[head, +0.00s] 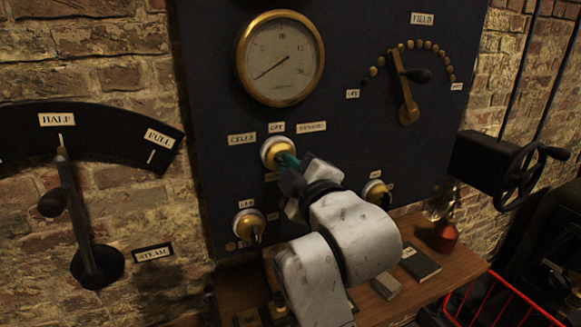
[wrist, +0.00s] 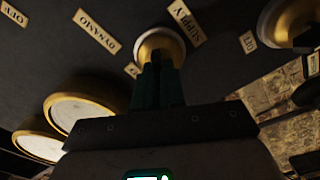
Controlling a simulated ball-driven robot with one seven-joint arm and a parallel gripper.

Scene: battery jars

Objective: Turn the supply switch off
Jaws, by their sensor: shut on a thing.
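The supply switch (head: 273,150) is a round brass-rimmed knob on the dark panel. Labels CELLS, OFF and DYNAMO sit above it in the head view. In the wrist view the switch (wrist: 158,45) is at top centre, beside the SUPPLY label (wrist: 187,22). My gripper (head: 287,161) reaches up to it from the lower right. Its dark green fingers (wrist: 158,68) are together and shut on the switch's handle. The fingers hide the handle, so I cannot tell which label it points to.
A brass gauge (head: 280,58) is above the switch. Other knobs sit below left (head: 248,226) and below right (head: 376,192). The FIELD lever (head: 408,100) is upper right, a handwheel (head: 520,177) far right, the STEAM lever (head: 72,205) left. A wooden shelf (head: 455,273) runs below.

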